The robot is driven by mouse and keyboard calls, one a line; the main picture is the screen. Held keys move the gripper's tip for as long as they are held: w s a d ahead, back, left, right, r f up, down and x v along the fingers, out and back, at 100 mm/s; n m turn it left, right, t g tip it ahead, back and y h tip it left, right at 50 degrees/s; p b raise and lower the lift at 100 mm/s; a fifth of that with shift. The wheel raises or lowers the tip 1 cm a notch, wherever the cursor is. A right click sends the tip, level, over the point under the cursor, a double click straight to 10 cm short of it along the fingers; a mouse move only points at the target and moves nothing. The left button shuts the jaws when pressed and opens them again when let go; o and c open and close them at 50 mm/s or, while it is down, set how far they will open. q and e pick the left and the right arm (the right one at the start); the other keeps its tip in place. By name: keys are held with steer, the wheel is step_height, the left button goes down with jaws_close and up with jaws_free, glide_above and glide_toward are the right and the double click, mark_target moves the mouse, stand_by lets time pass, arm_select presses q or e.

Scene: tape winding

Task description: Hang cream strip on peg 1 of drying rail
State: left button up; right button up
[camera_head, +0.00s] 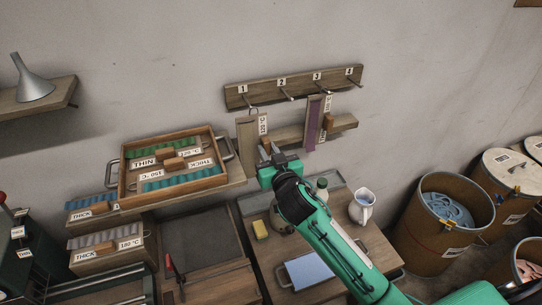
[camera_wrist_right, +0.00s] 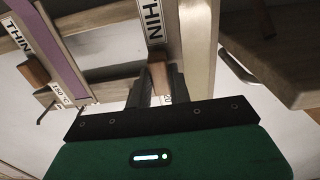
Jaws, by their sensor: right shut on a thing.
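The drying rail (camera_head: 300,83) is a wooden board on the wall with several numbered pegs. The cream strip (camera_head: 246,132) is upright below peg 1 (camera_head: 248,101). Its top is close to the peg tip; I cannot tell whether it hangs on it. My right gripper (camera_head: 269,157) is shut on the wooden block of the strip's holder. In the right wrist view, the block (camera_wrist_right: 160,77) sits between the fingers (camera_wrist_right: 160,92), beside the pale strip (camera_wrist_right: 201,60) and a THIN label. My left gripper is not in view.
A purple strip (camera_head: 312,123) hangs right of the cream one. A wooden ledge (camera_head: 345,122) runs behind both. A tray of strips (camera_head: 217,178) stands left. A jug (camera_head: 362,206), a bottle (camera_head: 322,187) and a yellow sponge (camera_head: 260,229) are on the bench below.

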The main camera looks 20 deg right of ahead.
steer(key=w, duration=0.1)
steer(key=w+b, duration=0.1)
steer(key=w, duration=0.1)
steer(key=w+f, duration=0.1)
steer(key=w, duration=0.1)
stand_by(0.6)
stand_by(0.6)
steer(key=o, duration=0.9)
steer(key=shift+o, duration=0.2)
